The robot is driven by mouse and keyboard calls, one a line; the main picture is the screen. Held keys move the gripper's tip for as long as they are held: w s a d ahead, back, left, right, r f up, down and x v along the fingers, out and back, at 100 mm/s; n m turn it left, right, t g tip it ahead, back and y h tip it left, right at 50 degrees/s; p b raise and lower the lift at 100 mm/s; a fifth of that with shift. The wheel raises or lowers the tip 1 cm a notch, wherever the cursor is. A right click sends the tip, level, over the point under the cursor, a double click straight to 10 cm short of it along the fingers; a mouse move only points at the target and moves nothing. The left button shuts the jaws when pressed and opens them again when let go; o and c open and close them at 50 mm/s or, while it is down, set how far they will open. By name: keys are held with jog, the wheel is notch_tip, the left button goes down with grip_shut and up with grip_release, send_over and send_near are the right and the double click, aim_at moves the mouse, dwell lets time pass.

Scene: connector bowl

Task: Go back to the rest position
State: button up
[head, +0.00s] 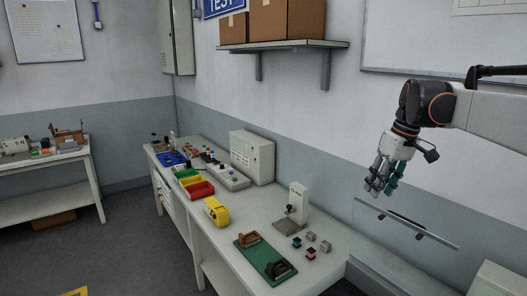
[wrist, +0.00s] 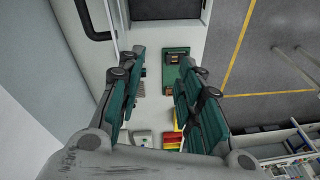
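My gripper (head: 378,186) hangs in the air at the right in the head view, high above the bench and near the wall. In the wrist view my gripper (wrist: 162,62) has its green-padded fingers apart with nothing between them. The white bench (head: 225,248) runs below and to the left. A green board (head: 265,262) with a brown block and a black block lies at its near end; it also shows far below in the wrist view (wrist: 177,68). Small connectors (head: 311,246), black, grey and pink, lie beside the board, well clear of my gripper.
A small white press (head: 298,203) stands behind the connectors. A yellow device (head: 216,211), red bin (head: 200,190) and grey cabinet (head: 252,157) stand farther along. A shelf (head: 290,44) hangs on the wall.

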jog(key=s+a+f+m+t+b, duration=0.3)
jog(key=s+a+f+t+b, duration=0.15)
jog(key=s+a, duration=0.8)
jog(key=s+d+f+m+t+h+b, duration=0.1)
jog(key=s+f+b, duration=0.3)
jog(key=s+f, duration=1.1)
notch_tip(320, 180, down, 2)
jog(key=shift+s+d+f+h+b, duration=0.1)
jog(key=shift+s+d+h+b, duration=0.3)
jog(key=shift+h, duration=0.2)
